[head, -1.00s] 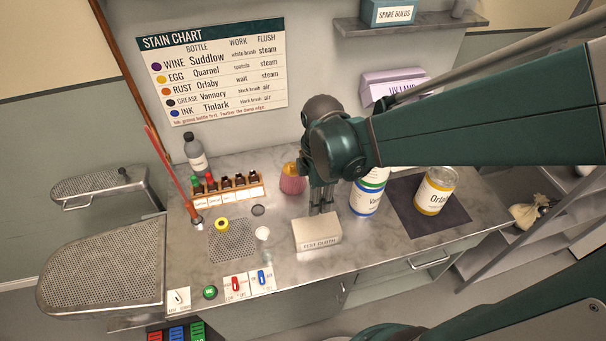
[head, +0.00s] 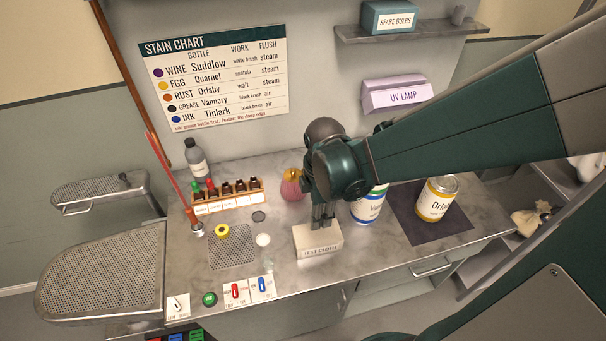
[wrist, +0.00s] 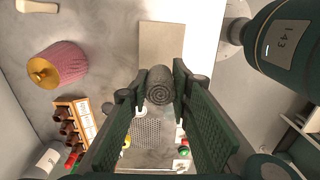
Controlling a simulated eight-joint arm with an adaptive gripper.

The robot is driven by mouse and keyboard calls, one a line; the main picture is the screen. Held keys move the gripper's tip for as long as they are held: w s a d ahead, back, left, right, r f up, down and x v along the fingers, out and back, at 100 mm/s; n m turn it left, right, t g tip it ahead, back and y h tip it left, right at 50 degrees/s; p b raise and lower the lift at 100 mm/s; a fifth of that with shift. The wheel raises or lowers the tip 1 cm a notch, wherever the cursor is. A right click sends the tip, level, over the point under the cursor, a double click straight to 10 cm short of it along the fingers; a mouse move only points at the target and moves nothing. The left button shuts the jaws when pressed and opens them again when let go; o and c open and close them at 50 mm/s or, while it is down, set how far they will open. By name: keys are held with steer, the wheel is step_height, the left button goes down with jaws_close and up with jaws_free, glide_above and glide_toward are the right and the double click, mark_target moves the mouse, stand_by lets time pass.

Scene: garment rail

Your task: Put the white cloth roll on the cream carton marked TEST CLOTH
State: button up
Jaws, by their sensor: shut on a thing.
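The cream carton (head: 318,251) marked TEST CLOTH lies flat near the front of the steel counter; its plain top (wrist: 162,42) also shows in the wrist view. My gripper (head: 322,222) points down at the carton's rear part in the head view. The roll lies between both fingers, overlapping the carton's edge in that view. Whether the roll touches the carton I cannot tell.
A bottle rack (head: 228,200), perforated plate (head: 232,254) and switches (head: 236,291) are left.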

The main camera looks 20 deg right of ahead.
mark_target(317, 233)
steer(key=shift+f, duration=1.15)
steer(key=shift+f+b, duration=0.35)
steer(key=shift+f, duration=1.5)
steer(key=shift+f, duration=0.2)
steer(key=o, duration=0.7)
steer(key=shift+r, duration=0.25)
steer(key=shift+r+p, duration=0.75)
steer(key=shift+r, duration=5.2)
